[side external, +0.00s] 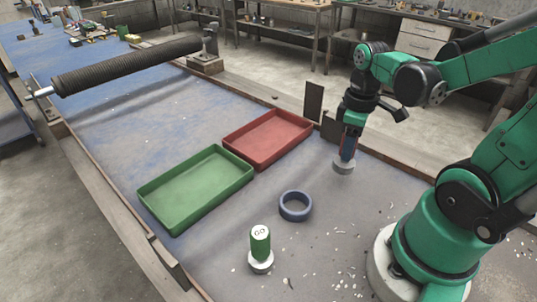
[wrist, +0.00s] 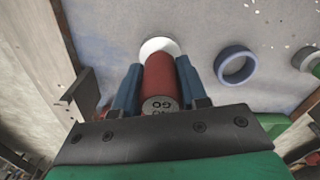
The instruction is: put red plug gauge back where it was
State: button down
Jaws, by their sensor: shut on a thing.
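The red plug gauge (side external: 349,146) is upright between the fingers of my gripper (side external: 351,134), its pale disc end down. In the wrist view the gauge (wrist: 160,78) shows its marked grey top, with the blue fingers of my gripper (wrist: 158,88) shut on its two sides. The pale disc is low over the table, to the right of the red tray; I cannot tell whether it touches the surface. The green plug gauge (side external: 260,243) stands upright at the front, and the blue ring (side external: 295,206) lies flat between the two gauges.
The red tray (side external: 250,163) and green tray (side external: 170,218) are empty. A dark mesh tube (side external: 125,66) lies across the far side. Small pale bits litter the table near my base.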

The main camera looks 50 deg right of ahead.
jog(key=shift+f, duration=1.9)
jog(key=shift+f, duration=0.15)
jog(key=shift+c, duration=2.4)
grip_release()
notch_tip(320, 180, up, 12)
jog(key=shift+f, duration=0.1)
jog(key=shift+a, duration=0.1)
jog(key=w+a+f+m+t, duration=0.1)
jog(key=w+a+m+t, duration=0.2)
jog(key=w+a+t, duration=0.3)
jog(key=a+t, duration=0.1)
jog(key=a, duration=0.3)
jog(key=shift+w+a+f, duration=0.15)
jog(key=shift+w+f, duration=0.15)
jog(key=shift+f, duration=0.1)
